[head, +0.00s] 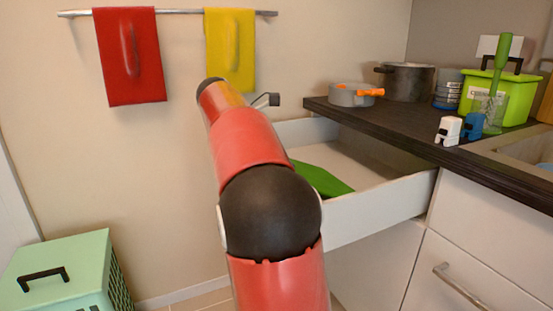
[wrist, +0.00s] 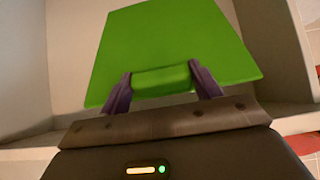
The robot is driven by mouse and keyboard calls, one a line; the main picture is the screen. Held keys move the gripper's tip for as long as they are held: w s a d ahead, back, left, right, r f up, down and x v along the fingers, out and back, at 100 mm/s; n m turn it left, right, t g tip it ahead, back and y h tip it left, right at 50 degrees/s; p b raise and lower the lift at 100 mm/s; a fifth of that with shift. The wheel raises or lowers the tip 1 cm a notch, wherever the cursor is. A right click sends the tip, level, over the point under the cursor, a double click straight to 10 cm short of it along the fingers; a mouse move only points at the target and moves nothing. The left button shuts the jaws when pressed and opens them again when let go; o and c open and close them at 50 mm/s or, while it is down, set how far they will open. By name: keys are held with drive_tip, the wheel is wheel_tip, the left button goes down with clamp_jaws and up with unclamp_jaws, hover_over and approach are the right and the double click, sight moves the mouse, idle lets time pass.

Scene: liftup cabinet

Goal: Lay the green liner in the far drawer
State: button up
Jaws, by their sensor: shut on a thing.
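The green liner (wrist: 180,45) is a flat green sheet with a raised grip block at its near edge. My gripper (wrist: 163,82) is shut on that block in the wrist view, one dark finger on each side. In the head view part of the green liner (head: 322,180) shows inside the open drawer (head: 375,213), beyond my red arm. The white drawer is pulled out below the dark counter. The gripper itself is hidden behind my arm in the head view. I cannot tell whether the liner touches the drawer floor.
The counter (head: 400,130) holds a grey pan (head: 352,94), a dark pot (head: 405,80), a green caddy (head: 505,95) and small white and blue figures. Red (head: 130,60) and yellow (head: 230,50) towels hang on a wall rail. A light-green box (head: 60,270) stands at lower left.

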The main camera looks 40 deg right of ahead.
drive_tip(key=shift+f, duration=0.1)
drive_tip(key=o, duration=1)
drive_tip(key=shift+o, duration=0.2)
drive_tip(key=shift+r, duration=0.2)
drive_tip(key=p+v, duration=0.3)
drive_tip(key=v, duration=0.9)
drive_tip(key=shift+a+f, duration=0.1)
